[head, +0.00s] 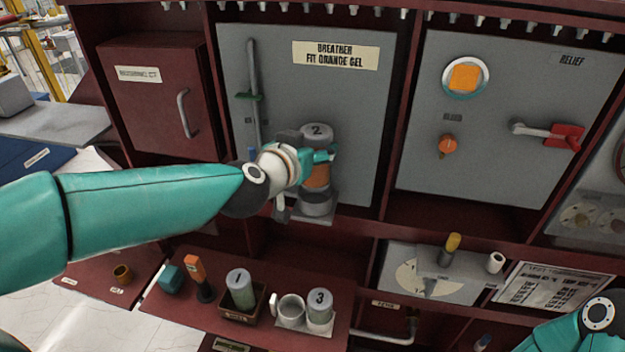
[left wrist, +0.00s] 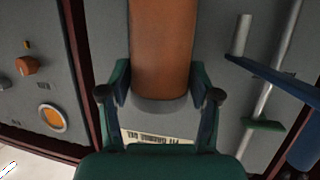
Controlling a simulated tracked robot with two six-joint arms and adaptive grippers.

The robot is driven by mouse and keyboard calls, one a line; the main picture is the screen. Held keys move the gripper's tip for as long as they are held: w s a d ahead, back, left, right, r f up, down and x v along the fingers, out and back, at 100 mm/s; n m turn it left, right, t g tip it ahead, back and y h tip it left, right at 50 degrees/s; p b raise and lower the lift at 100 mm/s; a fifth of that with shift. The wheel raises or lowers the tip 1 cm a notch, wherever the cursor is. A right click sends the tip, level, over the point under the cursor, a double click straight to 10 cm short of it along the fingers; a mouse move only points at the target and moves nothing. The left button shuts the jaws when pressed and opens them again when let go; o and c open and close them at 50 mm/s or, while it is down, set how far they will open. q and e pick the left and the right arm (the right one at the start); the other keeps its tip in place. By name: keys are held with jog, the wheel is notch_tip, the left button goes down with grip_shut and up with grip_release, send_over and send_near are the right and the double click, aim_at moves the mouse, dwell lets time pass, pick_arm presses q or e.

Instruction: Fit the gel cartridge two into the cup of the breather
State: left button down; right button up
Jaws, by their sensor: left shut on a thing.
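Gel cartridge two (head: 317,176) has a grey cap marked 2 and an orange body. It stands about upright in front of the grey breather panel. My left gripper (head: 318,156) is shut on it just below the cap. In the left wrist view the orange body (left wrist: 162,50) lies between the two fingers (left wrist: 160,97). The grey breather cup (head: 316,204) is directly below the orange body on a small bracket. The cartridge's lower end meets the cup's rim in the picture; how deep it sits I cannot tell. My right gripper is out of view.
Cartridge one (head: 240,288) stands in a brown tray, and cartridge three (head: 320,306) beside an empty grey cup (head: 290,310) on the lower shelf. A vertical pipe (head: 253,90) with a green lever runs left of the cartridge. The relief panel (head: 510,120) is at right.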

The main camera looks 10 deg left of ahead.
pick_arm(q)
notch_tip(320, 180, down, 6)
jog(key=b, duration=0.3)
jog(key=shift+r, duration=0.2)
jog(key=shift+c, duration=1.2)
grip_release()
jog(key=shift+s, duration=0.1)
